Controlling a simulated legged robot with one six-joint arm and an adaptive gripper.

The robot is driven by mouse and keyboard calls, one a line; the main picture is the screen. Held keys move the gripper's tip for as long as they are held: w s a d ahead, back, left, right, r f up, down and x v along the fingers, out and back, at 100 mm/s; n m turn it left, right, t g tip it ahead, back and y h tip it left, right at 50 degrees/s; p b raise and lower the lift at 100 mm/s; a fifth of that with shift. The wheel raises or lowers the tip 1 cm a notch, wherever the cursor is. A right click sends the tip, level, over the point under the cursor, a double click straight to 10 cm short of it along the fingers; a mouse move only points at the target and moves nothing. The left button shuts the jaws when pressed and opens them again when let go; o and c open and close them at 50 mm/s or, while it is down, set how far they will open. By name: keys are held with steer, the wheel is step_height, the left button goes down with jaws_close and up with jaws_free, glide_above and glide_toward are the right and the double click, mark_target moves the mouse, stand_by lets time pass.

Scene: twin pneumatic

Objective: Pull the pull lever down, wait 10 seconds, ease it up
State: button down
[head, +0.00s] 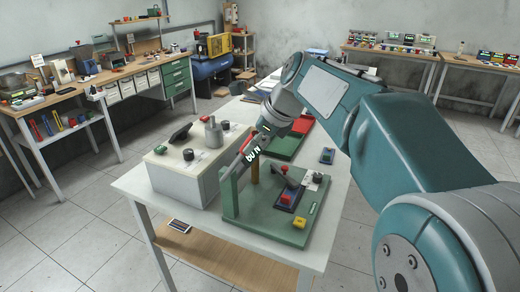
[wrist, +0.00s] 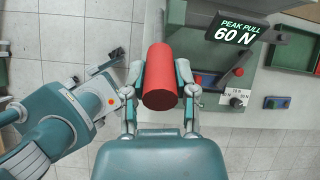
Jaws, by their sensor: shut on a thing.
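A thick red cylinder (wrist: 160,85), which looks like the grip of the pull lever, sits between the two fingers of my gripper (wrist: 159,72) in the wrist view. The fingers press on it from both sides. My fingers are hard to make out there.
A pale box (head: 180,180) with knobs stands left of the rig. A small blue device (head: 327,156) is to the right.

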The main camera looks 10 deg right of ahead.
steer(key=shift+w+a, duration=0.15)
steer(key=shift+a, duration=0.05)
stand_by(0.3)
steer(key=shift+c, duration=2)
jaws_free()
steer(key=shift+f, duration=0.1)
steer(key=shift+a, duration=0.1)
steer(key=v, duration=1.2)
steer(key=shift+w+a, duration=0.2)
